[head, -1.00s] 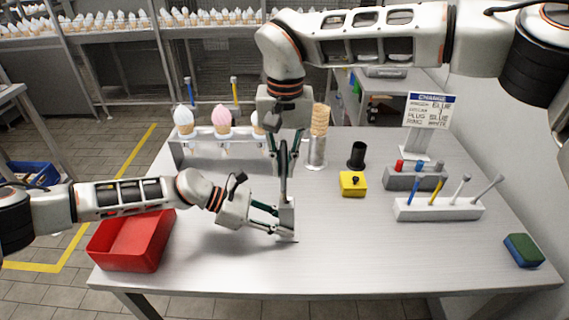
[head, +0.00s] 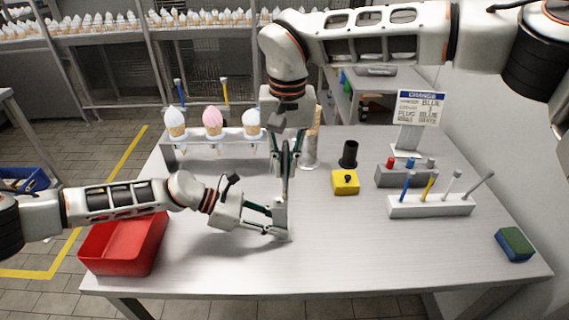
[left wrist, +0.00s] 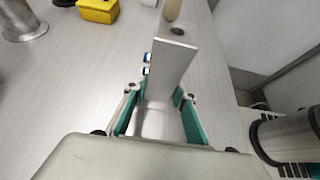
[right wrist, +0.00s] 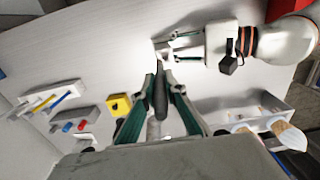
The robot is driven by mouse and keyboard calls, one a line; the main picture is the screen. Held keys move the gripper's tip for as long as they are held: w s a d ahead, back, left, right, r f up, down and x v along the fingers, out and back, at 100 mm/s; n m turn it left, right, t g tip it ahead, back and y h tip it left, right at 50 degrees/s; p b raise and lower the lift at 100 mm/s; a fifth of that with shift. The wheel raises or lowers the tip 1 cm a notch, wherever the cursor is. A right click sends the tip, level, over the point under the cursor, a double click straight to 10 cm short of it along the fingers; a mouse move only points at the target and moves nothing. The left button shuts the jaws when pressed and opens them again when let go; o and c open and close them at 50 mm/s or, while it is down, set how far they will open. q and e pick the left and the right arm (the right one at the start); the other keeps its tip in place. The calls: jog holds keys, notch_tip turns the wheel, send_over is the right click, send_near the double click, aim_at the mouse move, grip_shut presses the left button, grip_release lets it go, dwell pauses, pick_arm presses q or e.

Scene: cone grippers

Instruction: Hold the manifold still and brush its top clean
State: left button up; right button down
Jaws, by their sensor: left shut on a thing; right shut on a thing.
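The handle also shows in the right wrist view (right wrist: 160,95). A pale rounded end (left wrist: 172,9) shows just beyond the manifold's top; whether it touches is unclear.
A red bin (head: 122,246) sits at the left. A cone rack (head: 220,150) stands behind. A yellow block (head: 345,183), black cup (head: 349,153), tool holders (head: 430,206), sign (head: 418,108) and green-blue sponge (head: 514,244) are to the right.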

aim_at(285, 141)
pick_arm(q)
jog(key=shift+f, duration=0.15)
pick_arm(e)
jog(key=shift+r, duration=3)
pick_arm(q)
jog(key=o, duration=1.5)
jog(key=shift+o, duration=0.3)
jog(key=o, duration=0.5)
